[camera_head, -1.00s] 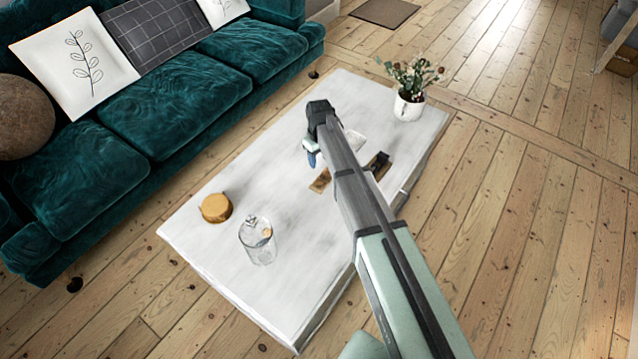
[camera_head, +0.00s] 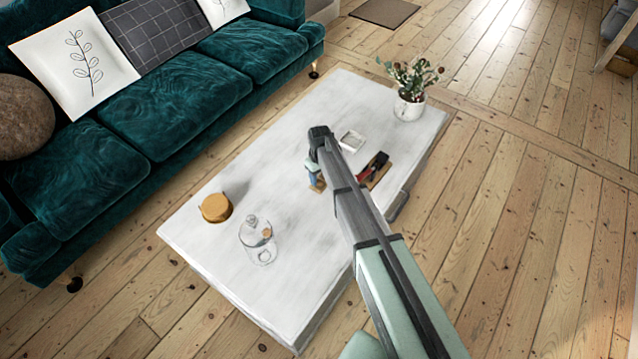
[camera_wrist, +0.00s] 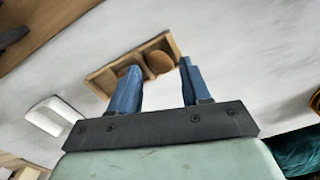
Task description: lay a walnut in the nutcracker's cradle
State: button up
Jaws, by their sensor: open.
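My gripper (camera_head: 314,172) is open, with blue fingers pointing down over the middle of the white table. The wrist view shows a small wooden tray (camera_wrist: 103,80) at the fingertips (camera_wrist: 160,66). A round brown walnut (camera_wrist: 158,62) in it appears between the fingers, and neither finger visibly touches it. Another brown walnut (camera_wrist: 124,71) is partly hidden by the left finger. In the head view a bit of the tray (camera_head: 317,187) shows below the gripper. A black and red tool, probably the nutcracker (camera_head: 375,166), lies on a brown board right of my arm; its cradle cannot be made out.
A white square dish (camera_head: 352,141) lies behind the tool and shows in the wrist view (camera_wrist: 52,116). A potted plant (camera_head: 409,105) stands at the far right corner. A glass jar (camera_head: 257,242) and a round yellow-brown object (camera_head: 216,208) stand at the left. The table's left middle is clear.

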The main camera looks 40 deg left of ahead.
aim_at(320, 181)
jog(key=shift+f, duration=1.6)
jog(key=shift+c, duration=0.2)
jog(key=shift+f, duration=0.15)
jog(key=c, duration=0.7)
